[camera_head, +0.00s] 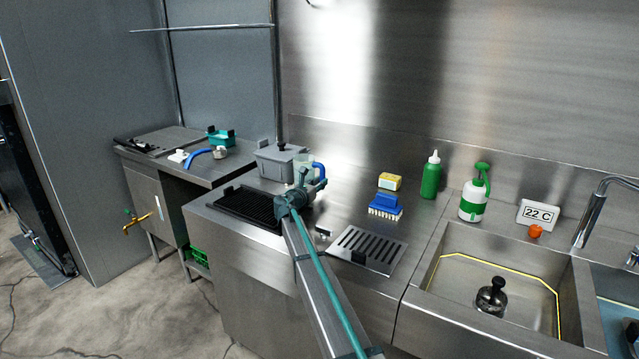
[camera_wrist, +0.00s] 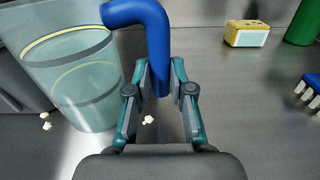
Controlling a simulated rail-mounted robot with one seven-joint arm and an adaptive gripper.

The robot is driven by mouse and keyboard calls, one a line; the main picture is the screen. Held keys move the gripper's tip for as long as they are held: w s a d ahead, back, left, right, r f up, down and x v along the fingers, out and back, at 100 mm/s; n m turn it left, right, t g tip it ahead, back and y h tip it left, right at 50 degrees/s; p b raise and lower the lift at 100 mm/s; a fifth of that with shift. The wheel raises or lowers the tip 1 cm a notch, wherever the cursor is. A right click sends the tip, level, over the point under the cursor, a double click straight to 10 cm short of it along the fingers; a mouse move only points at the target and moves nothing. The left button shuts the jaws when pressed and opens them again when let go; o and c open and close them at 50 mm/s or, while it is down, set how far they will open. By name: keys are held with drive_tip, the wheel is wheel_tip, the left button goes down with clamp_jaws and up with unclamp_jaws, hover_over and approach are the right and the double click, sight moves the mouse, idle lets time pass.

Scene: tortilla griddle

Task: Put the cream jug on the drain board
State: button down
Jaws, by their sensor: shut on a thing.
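The cream jug is a clear, greenish jug (camera_wrist: 75,75) with a yellow band and a thick blue handle (camera_wrist: 150,35). My gripper (camera_wrist: 161,85) is shut on the handle, with the jug at its left in the wrist view. In the head view the jug (camera_head: 303,160) is partly hidden behind my gripper (camera_head: 312,183), near the grey lidded box. I cannot tell whether its base touches the counter. A slotted steel plate, seemingly the drain board (camera_head: 360,254), lies in the counter to the right of my gripper, nearer the front edge.
A black ribbed grate (camera_head: 240,208) lies left of my gripper. The grey box (camera_head: 275,162) stands behind it. A blue brush (camera_head: 385,206), yellow sponge (camera_head: 389,181) and green bottle (camera_head: 431,177) stand at the back right. The sink (camera_head: 470,280) is farther right. White crumbs lie near the jug.

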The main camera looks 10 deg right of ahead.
drive_tip(key=c, duration=1.4)
unclamp_jaws()
drive_tip(key=shift+f, duration=0.1)
drive_tip(key=shift+c, duration=0.2)
drive_tip(key=o, duration=0.4)
drive_tip(key=shift+r, duration=0.2)
drive_tip(key=b+v, duration=0.1)
drive_tip(key=v, duration=1)
drive_tip(key=shift+s+a, duration=0.1)
drive_tip(key=shift+s, duration=0.1)
drive_tip(key=shift+s+a, duration=0.25)
